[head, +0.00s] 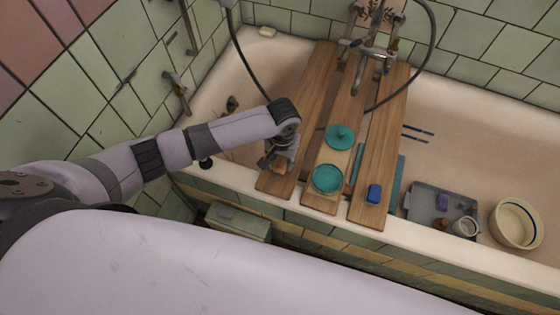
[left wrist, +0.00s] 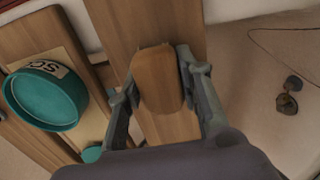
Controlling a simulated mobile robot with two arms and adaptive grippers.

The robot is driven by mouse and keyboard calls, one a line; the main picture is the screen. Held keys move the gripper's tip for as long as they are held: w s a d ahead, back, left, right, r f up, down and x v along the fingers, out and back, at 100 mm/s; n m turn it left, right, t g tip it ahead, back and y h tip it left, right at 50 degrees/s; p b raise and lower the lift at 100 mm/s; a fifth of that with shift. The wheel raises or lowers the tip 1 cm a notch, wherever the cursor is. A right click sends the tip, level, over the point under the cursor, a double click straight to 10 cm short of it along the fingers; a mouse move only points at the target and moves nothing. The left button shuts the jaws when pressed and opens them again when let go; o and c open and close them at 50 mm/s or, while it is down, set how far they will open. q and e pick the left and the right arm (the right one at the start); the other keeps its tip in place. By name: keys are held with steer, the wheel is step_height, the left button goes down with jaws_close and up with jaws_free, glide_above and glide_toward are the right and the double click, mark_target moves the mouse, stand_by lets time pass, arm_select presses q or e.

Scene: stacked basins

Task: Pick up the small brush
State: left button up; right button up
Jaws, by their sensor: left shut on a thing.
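The small brush (left wrist: 158,80), with a rounded brown wooden back, sits between the two fingers of my left gripper (left wrist: 160,75) in the left wrist view. The fingers are shut on its sides, just over a wooden plank. In the head view my left gripper (head: 277,163) points down at the near end of the left plank (head: 308,110). The brush is mostly hidden there by the gripper. I cannot tell whether it still touches the plank. My right gripper is in neither view.
A teal dish (head: 327,179) and a teal lid (head: 340,137) lie on the middle plank. A blue block (head: 374,193) is on the right plank. A grey tray (head: 418,209) and a cream basin (head: 516,224) stand to the right. A faucet (head: 372,52) and hose are behind.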

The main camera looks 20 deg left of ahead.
mark_target(282, 160)
arm_select(q)
steer(key=c, duration=0.5)
step_height(282, 160, up, 20)
steer(key=p, duration=0.1)
steer(key=shift+p, duration=0.35)
steer(key=o, duration=0.6)
steer(key=c, duration=0.5)
steer(key=shift+o, duration=0.2)
